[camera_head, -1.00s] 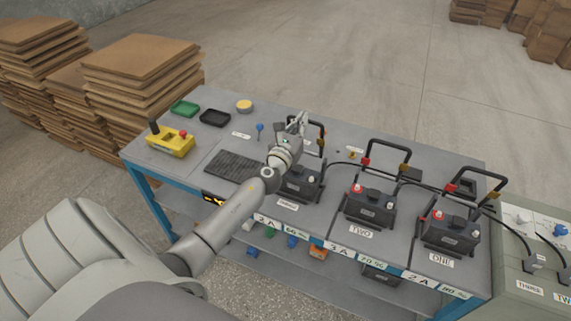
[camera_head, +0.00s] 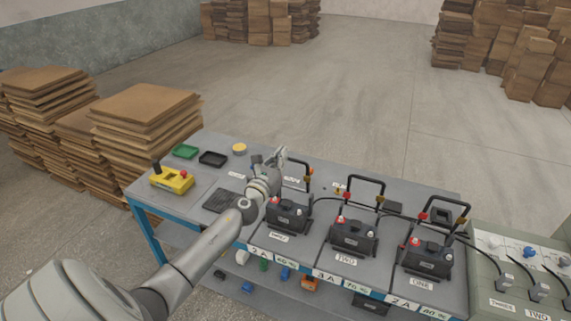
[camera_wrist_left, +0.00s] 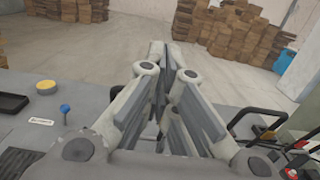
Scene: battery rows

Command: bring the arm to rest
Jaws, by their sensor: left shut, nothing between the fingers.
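My left arm reaches in from the lower left in the head view. Its left gripper (camera_head: 280,155) is over the grey table (camera_head: 225,165), beside the handle of the leftmost battery. In the left wrist view the gripper (camera_wrist_left: 170,60) has its fingers close together with nothing between them. The batteries stand upright in a row along the table: the left one (camera_head: 287,215), the middle one (camera_head: 352,236) labelled TWO, and the right one (camera_head: 428,258) labelled ONE. Each has a black handle. My right gripper is in neither view.
A yellow control box (camera_head: 172,181), a green tray (camera_head: 185,151), a black tray (camera_head: 213,159) and a yellow round tin (camera_head: 239,149) are on the table's left part. A grey-green cabinet (camera_head: 500,303) with cables adjoins at right. Cardboard stacks (camera_head: 145,120) stand behind left.

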